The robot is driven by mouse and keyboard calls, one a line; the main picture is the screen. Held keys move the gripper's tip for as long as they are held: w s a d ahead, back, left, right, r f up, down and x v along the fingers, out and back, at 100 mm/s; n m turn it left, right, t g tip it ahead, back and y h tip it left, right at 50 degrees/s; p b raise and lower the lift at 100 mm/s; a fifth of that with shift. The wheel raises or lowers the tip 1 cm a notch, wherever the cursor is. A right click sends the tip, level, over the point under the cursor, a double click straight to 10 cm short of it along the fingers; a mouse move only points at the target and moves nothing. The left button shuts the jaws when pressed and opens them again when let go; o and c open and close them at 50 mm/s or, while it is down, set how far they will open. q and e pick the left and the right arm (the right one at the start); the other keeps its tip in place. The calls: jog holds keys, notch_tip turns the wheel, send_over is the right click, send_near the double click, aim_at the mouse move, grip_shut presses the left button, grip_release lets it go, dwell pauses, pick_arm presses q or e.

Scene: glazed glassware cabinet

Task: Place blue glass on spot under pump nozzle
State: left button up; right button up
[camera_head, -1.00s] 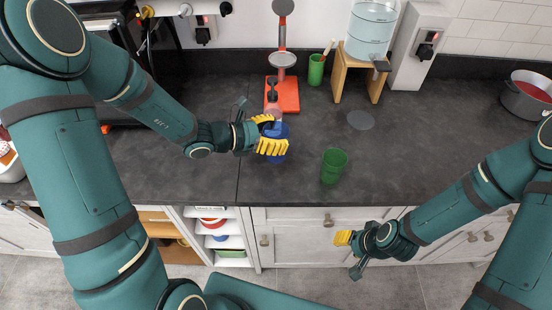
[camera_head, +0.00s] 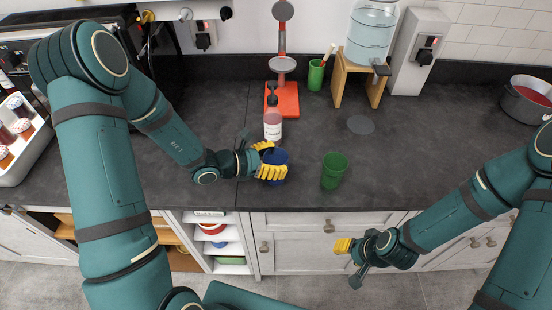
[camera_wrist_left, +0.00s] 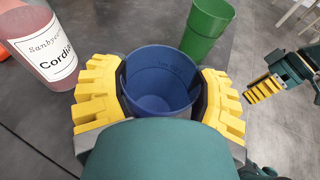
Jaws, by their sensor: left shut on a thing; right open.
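The blue glass (camera_head: 279,164) is upright between the yellow fingers of my left gripper (camera_head: 269,160), over the counter's front part. In the left wrist view my fingers close around the blue glass (camera_wrist_left: 160,85), which looks empty inside. I cannot tell whether its base touches the counter. A pump bottle (camera_head: 272,128) with a dark pump head (camera_head: 272,95) stands just behind it; its label reads "Cordial" in the left wrist view (camera_wrist_left: 45,45). A flat grey round spot (camera_head: 360,125) lies on the counter to the right. My right gripper (camera_head: 343,246) is open and empty before the cabinet front.
A green glass (camera_head: 334,171) stands close right of the blue glass. Behind are a red-based press (camera_head: 287,98), a green cup (camera_head: 316,75) and a water dispenser (camera_head: 371,35) on a wooden stand (camera_head: 351,78). A pot (camera_head: 528,102) is far right. The counter's right middle is clear.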

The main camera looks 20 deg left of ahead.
pick_arm(q)
jog(key=o, duration=1.4)
jog(key=shift+f, duration=0.15)
jog(key=shift+c, duration=0.2)
jog(key=shift+a+r, duration=0.1)
jog(key=shift+r, duration=0.2)
jog(key=v, duration=1.1)
jog(key=shift+s+a+p, duration=0.3)
jog(key=shift+a+p, duration=0.05)
